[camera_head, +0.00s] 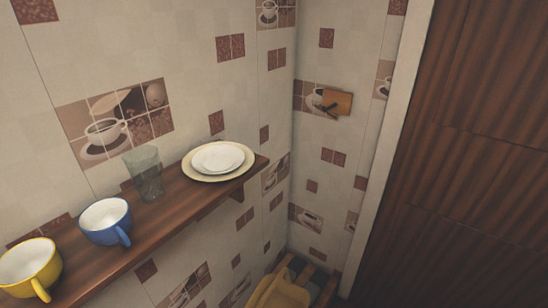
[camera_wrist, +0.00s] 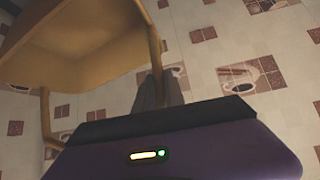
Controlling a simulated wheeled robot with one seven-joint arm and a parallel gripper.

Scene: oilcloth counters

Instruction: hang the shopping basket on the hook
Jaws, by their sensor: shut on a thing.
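The shopping basket (camera_wrist: 75,40) is a tan-yellow tub that fills the upper left of the wrist view. Its handle (camera_wrist: 46,115) runs down from the rim toward my gripper. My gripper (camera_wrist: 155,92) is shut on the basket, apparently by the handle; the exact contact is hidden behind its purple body. In the head view a yellow piece that looks like the basket (camera_head: 280,291) shows at the bottom edge, mostly cut off. The hook (camera_head: 329,107) is dark, on a small wooden plate (camera_head: 341,101) on the tiled wall, above and right of the basket. Nothing hangs on it.
A wooden shelf (camera_head: 175,213) on the left wall carries a yellow mug (camera_head: 30,268), a blue mug (camera_head: 105,221), a glass (camera_head: 146,175) and stacked plates (camera_head: 218,158). A brown ribbed panel (camera_head: 460,150) stands at right.

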